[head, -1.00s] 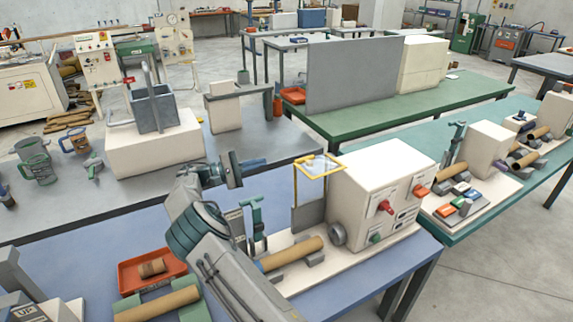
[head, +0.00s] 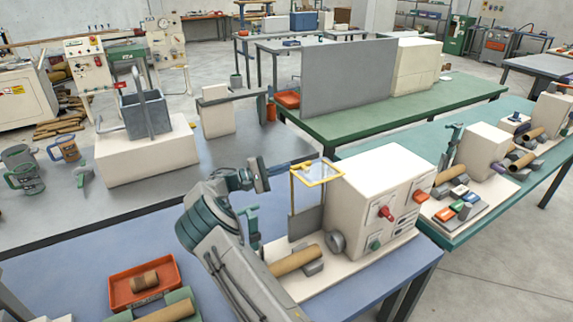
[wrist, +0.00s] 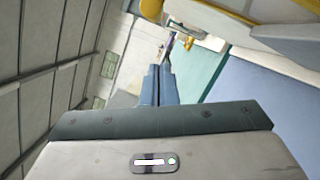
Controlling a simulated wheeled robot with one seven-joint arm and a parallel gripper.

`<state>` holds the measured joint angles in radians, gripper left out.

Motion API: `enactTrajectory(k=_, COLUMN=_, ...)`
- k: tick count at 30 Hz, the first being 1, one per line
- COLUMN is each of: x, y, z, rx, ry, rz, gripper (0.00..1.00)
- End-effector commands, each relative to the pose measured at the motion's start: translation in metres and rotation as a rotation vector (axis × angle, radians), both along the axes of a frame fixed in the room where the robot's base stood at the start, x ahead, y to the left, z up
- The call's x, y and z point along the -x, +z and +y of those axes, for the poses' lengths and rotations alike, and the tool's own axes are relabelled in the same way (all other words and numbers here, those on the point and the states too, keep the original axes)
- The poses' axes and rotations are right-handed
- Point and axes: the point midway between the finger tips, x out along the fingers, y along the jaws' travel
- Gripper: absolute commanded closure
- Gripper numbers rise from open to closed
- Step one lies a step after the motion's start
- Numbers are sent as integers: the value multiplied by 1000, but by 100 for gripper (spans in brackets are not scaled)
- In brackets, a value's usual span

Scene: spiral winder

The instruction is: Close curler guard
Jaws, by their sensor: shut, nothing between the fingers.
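The curler guard (head: 318,173) is a clear panel in a yellow frame. It sits raised, roughly level, at the upper left side of the white machine box (head: 375,185), above the grey wheel and the brown tube. Its yellow frame also shows at the top right of the wrist view (wrist: 258,14). My gripper (head: 300,164) is just left of and behind the guard in the head view, its fingers pointing right towards the frame. In the wrist view the dark blue fingers (wrist: 156,85) are together and empty. I cannot tell whether they touch the frame.
Below the guard stand a grey upright plate (head: 306,222), a brown tube (head: 295,261) and a green clamp (head: 250,225). An orange tray (head: 143,284) lies at the lower left. The blue table (head: 120,250) has free room behind the tray.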

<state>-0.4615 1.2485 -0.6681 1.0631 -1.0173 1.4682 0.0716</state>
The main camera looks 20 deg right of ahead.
Motion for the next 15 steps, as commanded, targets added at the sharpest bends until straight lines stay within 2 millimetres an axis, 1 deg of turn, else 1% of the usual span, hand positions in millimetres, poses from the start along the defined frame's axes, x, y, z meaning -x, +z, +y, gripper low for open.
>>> enactTrajectory(k=1, x=6, y=7, z=3, rx=-1, ry=2, rz=1, gripper=100)
enactTrajectory(k=6, x=21, y=14, z=0, rx=0, ry=2, rz=0, gripper=100)
enactTrajectory(k=12, x=31, y=18, z=-2, rx=1, ry=3, rz=-1, gripper=100)
enactTrajectory(k=15, x=33, y=19, z=-2, rx=1, ry=3, rz=-2, gripper=100)
